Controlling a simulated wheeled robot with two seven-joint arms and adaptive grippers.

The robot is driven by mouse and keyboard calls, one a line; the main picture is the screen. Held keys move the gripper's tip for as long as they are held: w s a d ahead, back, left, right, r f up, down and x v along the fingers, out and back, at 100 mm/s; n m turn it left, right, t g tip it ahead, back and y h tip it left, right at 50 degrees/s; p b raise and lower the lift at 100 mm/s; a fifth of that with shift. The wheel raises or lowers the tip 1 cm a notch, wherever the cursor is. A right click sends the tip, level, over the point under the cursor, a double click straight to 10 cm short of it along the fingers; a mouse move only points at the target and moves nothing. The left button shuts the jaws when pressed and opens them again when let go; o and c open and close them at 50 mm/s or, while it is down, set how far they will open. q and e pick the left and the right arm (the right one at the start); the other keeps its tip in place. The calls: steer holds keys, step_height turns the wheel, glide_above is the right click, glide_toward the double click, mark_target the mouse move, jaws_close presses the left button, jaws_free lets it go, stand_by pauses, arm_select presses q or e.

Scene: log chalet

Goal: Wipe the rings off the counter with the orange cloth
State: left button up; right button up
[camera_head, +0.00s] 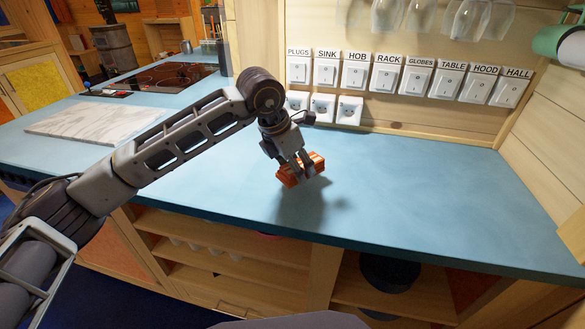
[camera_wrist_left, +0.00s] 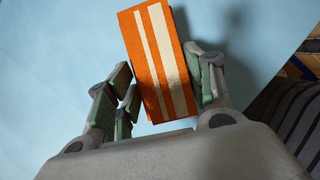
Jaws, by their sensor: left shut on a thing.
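The orange cloth (camera_head: 302,173) is a folded, block-like pad; the left wrist view shows it as orange with pale stripes (camera_wrist_left: 160,62). My left gripper (camera_head: 299,164) is shut on it, with fingers on either side. The cloth appears a little above the blue counter (camera_head: 420,200), near its front edge, with a shadow below it. I make out no rings on the visible counter; my arm and the cloth hide part of it. My right gripper is not in view.
A marble board (camera_head: 95,118) lies on the counter at left, before the black hob (camera_head: 160,76). A row of labelled switches (camera_head: 400,78) and sockets is on the back wall. Glasses (camera_head: 430,15) hang above. Open shelves lie below the counter. The counter's right part is clear.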

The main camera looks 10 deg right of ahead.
arm_select(q)
steer(key=shift+r+p, duration=0.45)
steer(key=shift+r, duration=0.8)
steer(key=shift+r+p, duration=0.55)
steer(key=shift+r, duration=0.95)
